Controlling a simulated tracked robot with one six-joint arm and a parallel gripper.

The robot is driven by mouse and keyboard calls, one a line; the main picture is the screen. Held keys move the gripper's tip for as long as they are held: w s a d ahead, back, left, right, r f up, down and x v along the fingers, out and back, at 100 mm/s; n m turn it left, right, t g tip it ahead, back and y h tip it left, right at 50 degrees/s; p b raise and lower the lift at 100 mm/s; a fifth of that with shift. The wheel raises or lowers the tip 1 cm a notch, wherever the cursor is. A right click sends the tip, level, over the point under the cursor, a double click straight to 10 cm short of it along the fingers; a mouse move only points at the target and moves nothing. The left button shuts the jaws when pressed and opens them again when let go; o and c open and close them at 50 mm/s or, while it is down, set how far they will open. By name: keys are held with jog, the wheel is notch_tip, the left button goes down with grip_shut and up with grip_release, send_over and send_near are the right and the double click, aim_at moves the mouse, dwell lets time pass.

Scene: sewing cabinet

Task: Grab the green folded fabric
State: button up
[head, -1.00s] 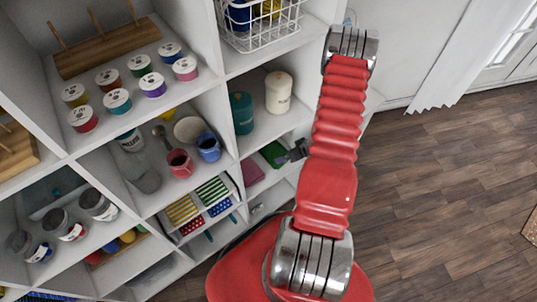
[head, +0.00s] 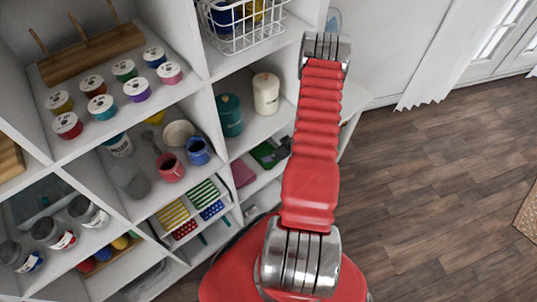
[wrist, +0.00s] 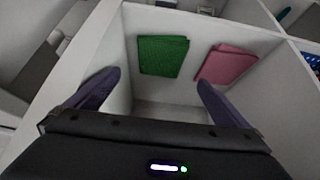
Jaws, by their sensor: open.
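The green folded fabric (wrist: 163,56) lies flat in a white cubby in the wrist view, left of the pink folded fabric. In the head view the green fabric (head: 264,154) shows partly, with my gripper (head: 281,150) close to its right side. In the wrist view my gripper (wrist: 155,92) is open and empty, its two dark fingers spread wide. The green fabric is beyond the fingertips, between their lines and apart from them.
The pink folded fabric (wrist: 228,64) lies beside the green one. White cubby walls (wrist: 118,62) stand on both sides. In the head view, a green canister (head: 229,115) and a cream canister (head: 266,94) stand on the shelf above. Open wooden floor (head: 440,180) lies to the right.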

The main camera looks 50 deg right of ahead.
jog(key=shift+x, duration=3.45)
jog(key=shift+s+x, duration=0.25)
jog(key=shift+x, duration=2.35)
jog(key=shift+f, duration=0.15)
jog(key=c, duration=0.8)
